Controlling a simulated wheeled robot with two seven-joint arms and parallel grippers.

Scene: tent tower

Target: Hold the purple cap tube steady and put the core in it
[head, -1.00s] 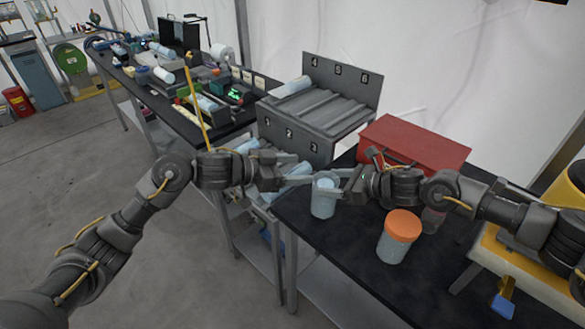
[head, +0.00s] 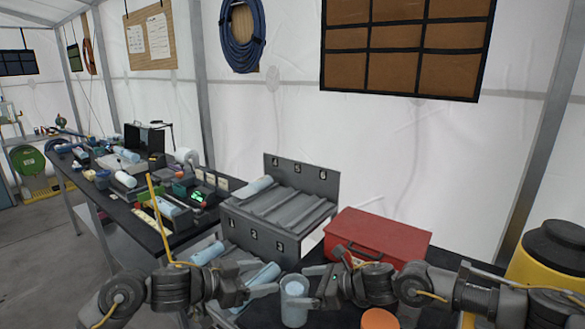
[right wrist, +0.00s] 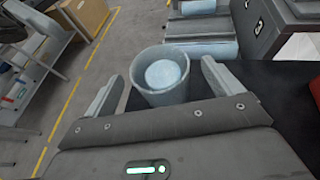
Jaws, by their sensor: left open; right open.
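A pale blue open-topped tube (head: 294,312) stands upright on the black table between my two grippers. In the right wrist view the tube (right wrist: 162,98) has a lighter, round-ended core (right wrist: 164,74) inside it, below the rim. My right gripper (head: 308,286) is open, its fingers on either side of the tube, with small gaps showing in the right wrist view. My left gripper (head: 264,284) is open at the tube's left side; whether it touches is unclear. No purple cap colour shows; the tube's base is hidden in the wrist view.
A numbered grey rack (head: 300,208) holding pale blue cylinders stands behind the grippers. A red box (head: 385,238) is behind my right arm. An orange lid (head: 380,319) is cut off at the bottom edge. A cluttered black bench (head: 125,210) runs along the left.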

